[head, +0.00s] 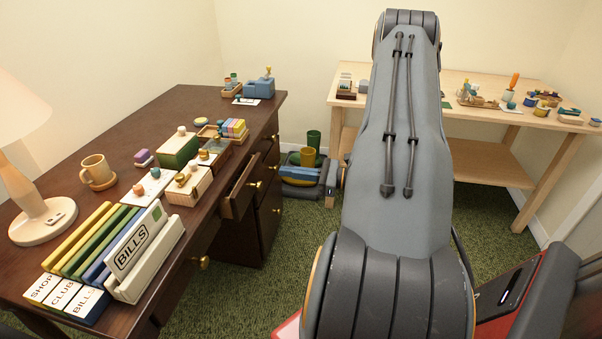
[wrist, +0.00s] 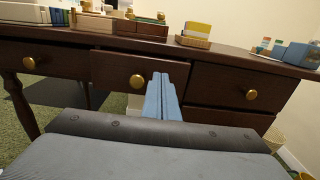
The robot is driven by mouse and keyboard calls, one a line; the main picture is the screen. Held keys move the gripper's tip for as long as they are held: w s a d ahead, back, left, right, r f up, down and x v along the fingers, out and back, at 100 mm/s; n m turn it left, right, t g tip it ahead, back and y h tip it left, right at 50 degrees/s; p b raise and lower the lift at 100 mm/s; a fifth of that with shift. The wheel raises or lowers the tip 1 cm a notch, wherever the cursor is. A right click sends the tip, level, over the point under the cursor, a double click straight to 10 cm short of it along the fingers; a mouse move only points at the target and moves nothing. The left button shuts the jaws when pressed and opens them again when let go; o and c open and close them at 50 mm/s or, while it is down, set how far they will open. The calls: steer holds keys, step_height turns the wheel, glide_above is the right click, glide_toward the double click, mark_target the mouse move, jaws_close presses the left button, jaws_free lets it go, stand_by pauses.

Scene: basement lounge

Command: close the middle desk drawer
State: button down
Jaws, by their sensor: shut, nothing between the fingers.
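The middle desk drawer (head: 240,190) stands partly open from the dark brown desk (head: 150,130) in the head view, with a round brass knob (head: 258,186). In the wrist view the middle drawer front (wrist: 108,68) is ahead, its knob (wrist: 137,81) just left of my fingertips. My gripper (wrist: 161,76) is shut and empty, its blue fingers pointing at the drawer front right of the knob. In the head view my gripper (head: 284,174) shows partly behind my arm, a little right of the drawer and apparently apart from it.
Neighbouring drawers with brass knobs flank it, a left drawer (wrist: 52,62) and a right drawer (wrist: 225,85). The desk top holds a bills file holder (head: 150,255), a mug (head: 97,172) and a lamp (head: 35,220). A light wood table (head: 455,85) stands behind. Green carpet is between.

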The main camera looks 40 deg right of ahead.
mark_target(255, 167)
steer(key=x, duration=0.7)
steer(key=shift+w+a+p, duration=0.2)
steer(key=shift+w+p, duration=0.05)
steer(key=shift+p, duration=0.1)
